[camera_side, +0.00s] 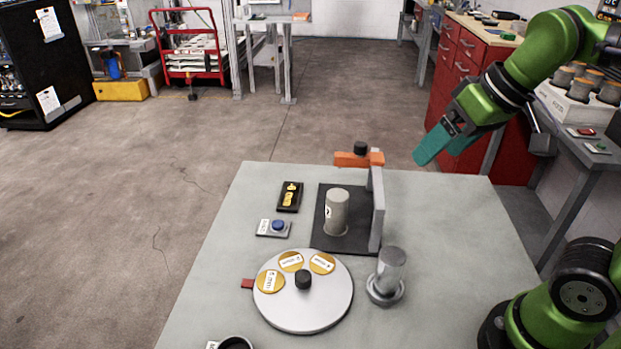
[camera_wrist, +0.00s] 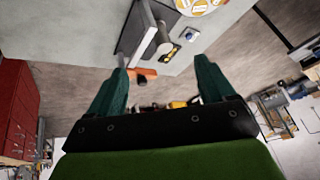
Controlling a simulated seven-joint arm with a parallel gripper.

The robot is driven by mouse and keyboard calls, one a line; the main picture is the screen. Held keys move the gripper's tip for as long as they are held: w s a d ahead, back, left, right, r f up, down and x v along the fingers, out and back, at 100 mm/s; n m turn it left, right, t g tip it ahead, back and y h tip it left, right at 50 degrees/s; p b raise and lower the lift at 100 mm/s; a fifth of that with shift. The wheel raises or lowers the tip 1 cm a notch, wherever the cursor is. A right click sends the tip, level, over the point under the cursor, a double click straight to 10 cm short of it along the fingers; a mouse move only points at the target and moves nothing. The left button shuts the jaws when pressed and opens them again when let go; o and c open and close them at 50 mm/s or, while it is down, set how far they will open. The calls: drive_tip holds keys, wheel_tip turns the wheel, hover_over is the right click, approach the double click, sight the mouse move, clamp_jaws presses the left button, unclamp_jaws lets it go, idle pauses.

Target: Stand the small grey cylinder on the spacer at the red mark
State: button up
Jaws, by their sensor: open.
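In the side view, a grey cylinder (camera_side: 337,207) with a white label stands upright on a black plate (camera_side: 326,240). A shiny grey cylinder (camera_side: 392,262) stands in a round base nearer the camera. A white disc (camera_side: 318,312) with a black knob carries several gold round pieces (camera_side: 291,261) with labels, possibly the spacers. A red tab (camera_side: 247,284) sits at the disc's left edge. My gripper (camera_side: 441,152) is open and empty, high beyond the table's back right corner. Its teal fingers are spread in the wrist view (camera_wrist: 162,70).
A dark round opening (camera_side: 235,343) is at the front.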

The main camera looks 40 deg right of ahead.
drive_tip(key=w+d+f+n+g+h, duration=0.2)
drive_tip(key=w+n+g+h, duration=0.3)
drive_tip(key=n, duration=0.4)
drive_tip(key=r+n+t+h, duration=0.1)
drive_tip(key=r+n+h, duration=0.1)
drive_tip(key=n+h, duration=0.75)
hover_over(341, 199)
drive_tip(key=s+a, duration=0.3)
drive_tip(key=s, duration=0.1)
drive_tip(key=w+a+n+t+h, duration=0.1)
drive_tip(key=a+n+t+h, duration=0.3)
drive_tip(key=a, duration=0.7)
wheel_tip(341, 199, down, 23)
drive_tip(key=shift+w+d+f, duration=0.15)
drive_tip(key=shift+d+f, duration=0.05)
drive_tip(key=shift+f, duration=0.05)
drive_tip(key=x, duration=1.6)
drive_tip(key=shift+d, duration=0.25)
drive_tip(key=shift+c, duration=0.5)
